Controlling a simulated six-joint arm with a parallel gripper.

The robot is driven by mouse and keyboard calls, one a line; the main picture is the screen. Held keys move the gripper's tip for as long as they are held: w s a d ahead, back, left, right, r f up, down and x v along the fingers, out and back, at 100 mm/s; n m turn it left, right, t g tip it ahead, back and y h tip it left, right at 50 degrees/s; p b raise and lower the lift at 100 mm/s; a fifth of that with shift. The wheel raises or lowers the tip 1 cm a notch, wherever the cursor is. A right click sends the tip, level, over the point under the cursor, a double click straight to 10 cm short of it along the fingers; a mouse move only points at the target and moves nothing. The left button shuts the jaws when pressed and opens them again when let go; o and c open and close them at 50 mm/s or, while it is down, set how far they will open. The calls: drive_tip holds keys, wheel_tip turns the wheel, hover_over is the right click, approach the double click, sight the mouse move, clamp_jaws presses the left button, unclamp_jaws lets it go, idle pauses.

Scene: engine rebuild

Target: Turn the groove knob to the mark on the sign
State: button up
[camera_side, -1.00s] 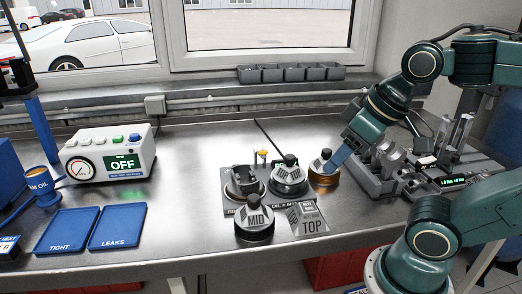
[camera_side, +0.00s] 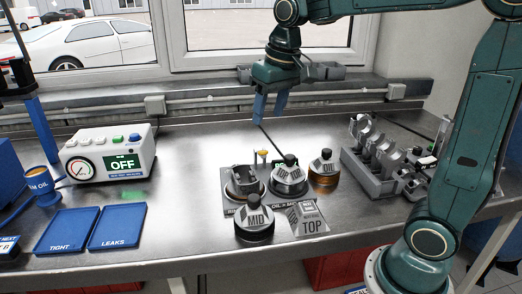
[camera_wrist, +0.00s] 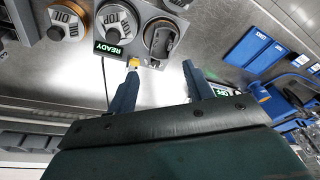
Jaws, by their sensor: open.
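My gripper (camera_side: 269,112) is open and empty, fingers pointing down, high over the back of the bench; both fingers also show in the wrist view (camera_wrist: 161,72). Below it is a grey plate with a dark round piece with a grey upper part (camera_side: 244,184) and a round grey-topped piece (camera_side: 289,177). A similar piece marked MID (camera_side: 254,219) stands in front. One marked OIL (camera_side: 324,169), with an amber base, stands to the right. A tilted sign (camera_side: 309,219) reads TOP. I cannot tell which round piece is the groove knob, nor any knob's setting.
A grey rack of upright parts (camera_side: 375,158) stands on the right. A white gauge box (camera_side: 110,153) reading OFF and blue trays marked TIGHT (camera_side: 67,231) and LEAKS (camera_side: 118,227) are on the left. A green READY label (camera_wrist: 108,49) shows on the plate.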

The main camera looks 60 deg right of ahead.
drive_tip(key=w+d+f+g, duration=0.1)
drive_tip(key=w+d+f, duration=0.2)
drive_tip(key=w, duration=0.4)
drive_tip(key=w+d+f+m+g, duration=0.1)
drive_tip(key=w+d+f, duration=0.2)
drive_tip(key=w+f, duration=0.3)
drive_tip(key=shift+w+m+g, duration=0.3)
drive_tip(key=shift+w, duration=0.75)
drive_tip(key=shift+f, duration=0.2)
drive_tip(key=shift+a+f, duration=0.1)
drive_tip(key=shift+f, duration=6.7)
drive_tip(key=c, duration=1)
drive_tip(key=shift+o, duration=0.2)
